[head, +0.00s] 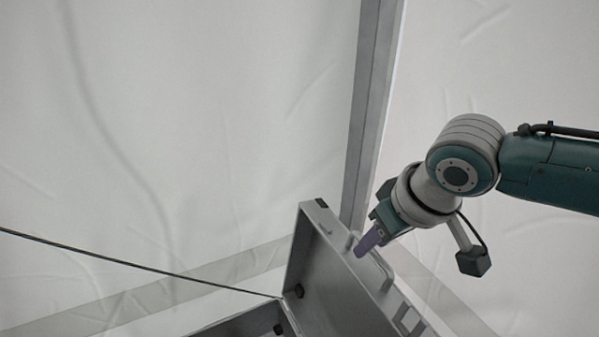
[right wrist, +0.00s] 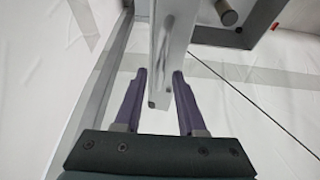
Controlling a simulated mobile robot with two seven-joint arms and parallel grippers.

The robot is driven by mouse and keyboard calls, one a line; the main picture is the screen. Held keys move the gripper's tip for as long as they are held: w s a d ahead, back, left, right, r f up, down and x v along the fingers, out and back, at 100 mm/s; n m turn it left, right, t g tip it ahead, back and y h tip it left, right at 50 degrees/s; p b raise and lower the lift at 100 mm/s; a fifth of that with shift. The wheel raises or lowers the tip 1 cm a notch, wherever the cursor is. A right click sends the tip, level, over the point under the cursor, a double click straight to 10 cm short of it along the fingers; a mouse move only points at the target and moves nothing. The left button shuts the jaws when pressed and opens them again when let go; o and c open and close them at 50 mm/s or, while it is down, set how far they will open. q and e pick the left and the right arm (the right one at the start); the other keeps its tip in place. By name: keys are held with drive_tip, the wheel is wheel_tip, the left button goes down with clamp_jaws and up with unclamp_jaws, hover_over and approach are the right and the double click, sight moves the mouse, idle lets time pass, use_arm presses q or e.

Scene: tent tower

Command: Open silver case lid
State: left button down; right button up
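The silver case's lid (head: 322,283) stands raised, roughly upright, at the bottom centre of the head view. Part of the case's base (head: 250,324) shows below left of it, cut off by the frame edge. A handle (head: 374,262) is on the lid's outer face. My right gripper (head: 367,243) is at the lid's outer side by the handle. In the right wrist view its two purple fingers (right wrist: 158,76) are apart, with a pale metal part (right wrist: 161,58) of the case between them and gaps at both sides. My left gripper is not in view.
A grey tent pole (head: 371,110) rises behind the case. White tent fabric (head: 200,120) fills the background. A thin dark line (head: 130,264) runs from the left edge towards the case. Open space lies left of the lid.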

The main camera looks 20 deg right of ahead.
clamp_jaws()
idle(1.2)
